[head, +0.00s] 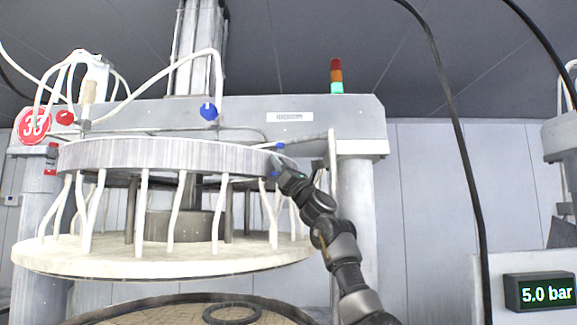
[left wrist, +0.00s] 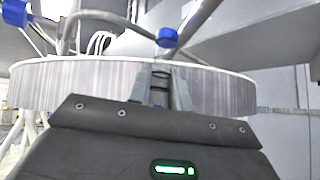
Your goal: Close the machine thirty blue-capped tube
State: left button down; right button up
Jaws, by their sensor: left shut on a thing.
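The machine carries a red round sign (head: 34,126) that looks like 33. A smaller blue cap (head: 280,146) shows at the ring's right edge, on a thin tube. My left gripper (head: 277,165) is at this right edge, just below the small cap. In the left wrist view its fingers (left wrist: 158,88) stand in front of the ring, shut on a slim part, seemingly of the blue-capped tube; the fingers hide most of it. A blue cap (left wrist: 166,38) shows just above them. My right gripper is not in view.
A pale round platen (head: 150,259) hangs below the ring on white hoses. A signal tower (head: 337,76) shows green at its base. A black cable (head: 455,130) hangs right of my arm. A display (head: 546,292) reads 5.0 bar.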

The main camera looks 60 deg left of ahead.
pick_arm(q)
jog(key=shift+s+a+f, duration=0.1)
jog(key=shift+f, duration=0.1)
jog(key=c, duration=1.3)
grip_release()
jog(key=shift+s+a+r, duration=0.1)
jog(key=shift+d, duration=0.25)
jog(key=b+v, duration=0.4)
jog(key=v, duration=0.3)
